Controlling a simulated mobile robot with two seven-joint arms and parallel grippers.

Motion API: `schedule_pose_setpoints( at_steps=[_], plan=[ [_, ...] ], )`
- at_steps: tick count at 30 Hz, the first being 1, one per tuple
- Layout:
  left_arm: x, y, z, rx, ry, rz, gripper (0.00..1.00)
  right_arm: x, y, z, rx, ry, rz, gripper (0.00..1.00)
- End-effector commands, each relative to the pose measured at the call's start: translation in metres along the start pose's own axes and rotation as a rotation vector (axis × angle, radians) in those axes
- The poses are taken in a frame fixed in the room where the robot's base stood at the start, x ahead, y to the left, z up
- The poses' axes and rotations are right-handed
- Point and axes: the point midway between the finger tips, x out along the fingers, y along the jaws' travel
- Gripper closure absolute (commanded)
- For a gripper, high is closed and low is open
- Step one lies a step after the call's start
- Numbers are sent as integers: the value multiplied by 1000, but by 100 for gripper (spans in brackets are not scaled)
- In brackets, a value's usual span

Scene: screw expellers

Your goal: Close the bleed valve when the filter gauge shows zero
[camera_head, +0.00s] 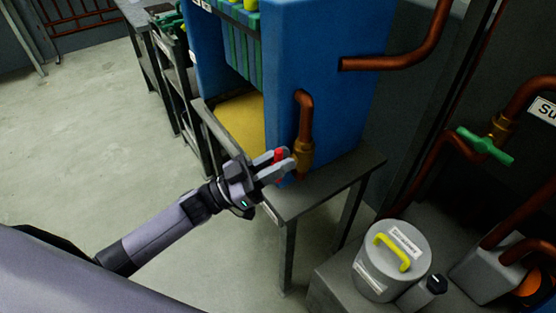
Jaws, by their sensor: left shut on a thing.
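The bleed valve is a brass body (304,155) on a short copper pipe (304,112) at the front of the blue filter press (315,60). Its red handle (278,157) shows between the fingers of my left gripper (277,167). The gripper is shut on this handle, close beside the brass body, and its fingers hide part of the handle. My left arm reaches in from the lower left. My right gripper is not in view. No filter gauge can be made out in this view.
The press stands on a grey metal table (318,190) with a yellow tray (240,122) below its plates. A grey lidded can (393,262) with a yellow handle stands at lower right. A green-handled valve (485,146) is on pipes at right. The floor at left is clear.

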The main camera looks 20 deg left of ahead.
Motion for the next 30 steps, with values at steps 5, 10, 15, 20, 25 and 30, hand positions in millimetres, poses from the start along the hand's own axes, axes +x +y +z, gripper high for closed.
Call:
schedule_pose_setpoints(
  at_steps=[5, 10, 15, 20, 25, 30],
  plan=[
    [0, -1, -1, 68, -22, 27, 100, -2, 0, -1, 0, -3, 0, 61],
    [1, 0, -2, 180, -55, 73, 100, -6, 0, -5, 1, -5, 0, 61],
    [1, 2, -2, 320, -95, 132, 100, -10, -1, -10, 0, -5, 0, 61],
    [1, 4, -1, 457, -135, 188, 100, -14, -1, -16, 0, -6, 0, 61],
    [2, 5, -1, 600, -176, 248, 100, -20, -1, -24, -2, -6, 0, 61],
    [2, 6, 0, 745, -218, 307, 100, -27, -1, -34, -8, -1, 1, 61]
  ],
)
